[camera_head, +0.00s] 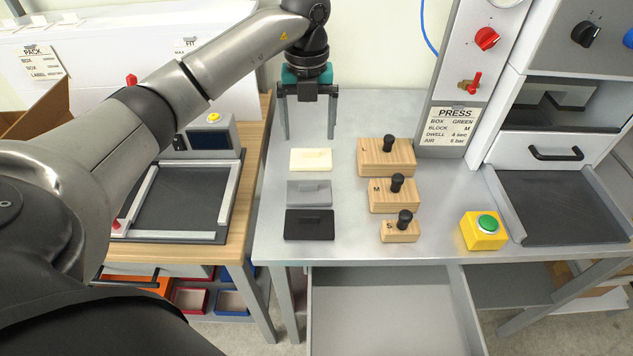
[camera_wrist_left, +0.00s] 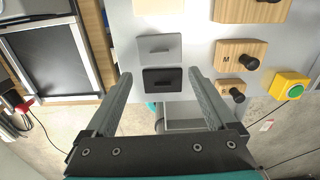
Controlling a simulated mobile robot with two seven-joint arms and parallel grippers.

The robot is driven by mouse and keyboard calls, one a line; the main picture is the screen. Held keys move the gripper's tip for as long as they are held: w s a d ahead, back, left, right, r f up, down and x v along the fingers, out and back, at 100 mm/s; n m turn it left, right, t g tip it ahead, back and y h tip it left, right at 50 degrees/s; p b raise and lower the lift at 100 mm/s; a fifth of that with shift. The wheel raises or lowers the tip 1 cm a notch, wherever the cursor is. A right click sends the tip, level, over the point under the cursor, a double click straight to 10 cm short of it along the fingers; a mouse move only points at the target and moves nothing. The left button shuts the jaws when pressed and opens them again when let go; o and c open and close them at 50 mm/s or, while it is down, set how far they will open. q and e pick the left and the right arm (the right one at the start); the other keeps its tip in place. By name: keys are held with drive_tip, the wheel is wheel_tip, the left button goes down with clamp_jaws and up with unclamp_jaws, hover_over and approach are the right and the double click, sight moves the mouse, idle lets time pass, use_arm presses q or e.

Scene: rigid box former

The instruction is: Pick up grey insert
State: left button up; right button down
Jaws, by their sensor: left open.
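The grey insert (camera_head: 309,193) lies flat on the metal table, between a cream insert (camera_head: 310,159) behind it and a black insert (camera_head: 310,225) in front. It has a small raised tab and also shows in the left wrist view (camera_wrist_left: 160,48), just above the black insert (camera_wrist_left: 162,80). My left gripper (camera_head: 310,137) is open and empty, fingers pointing down, above the table behind the cream insert. In the left wrist view its two fingers (camera_wrist_left: 166,78) stand wide apart. My right gripper is not in view.
Wooden blocks with black knobs, L (camera_head: 386,158), M (camera_head: 394,195) and S (camera_head: 400,231), stand right of the inserts. A yellow box with a green button (camera_head: 484,230) is further right. An open drawer (camera_head: 390,310) sticks out below the table front.

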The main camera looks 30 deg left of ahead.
use_arm(q)
hover_over(309, 185)
wheel_tip(309, 185, down, 4)
drive_tip(key=f, duration=0.4)
drive_tip(key=shift+w+a+f+b, duration=0.15)
drive_tip(key=shift+w+f+b, duration=0.1)
drive_tip(key=shift+f+b, duration=0.15)
drive_tip(key=shift+f, duration=0.3)
drive_tip(key=f, duration=0.4)
drive_tip(key=shift+s+f, duration=0.25)
drive_tip(key=shift+f, duration=0.05)
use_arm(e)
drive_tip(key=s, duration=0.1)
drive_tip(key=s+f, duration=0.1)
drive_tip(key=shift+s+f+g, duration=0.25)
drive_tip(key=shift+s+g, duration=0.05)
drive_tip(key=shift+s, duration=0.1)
use_arm(q)
drive_tip(key=shift+c, duration=0.2)
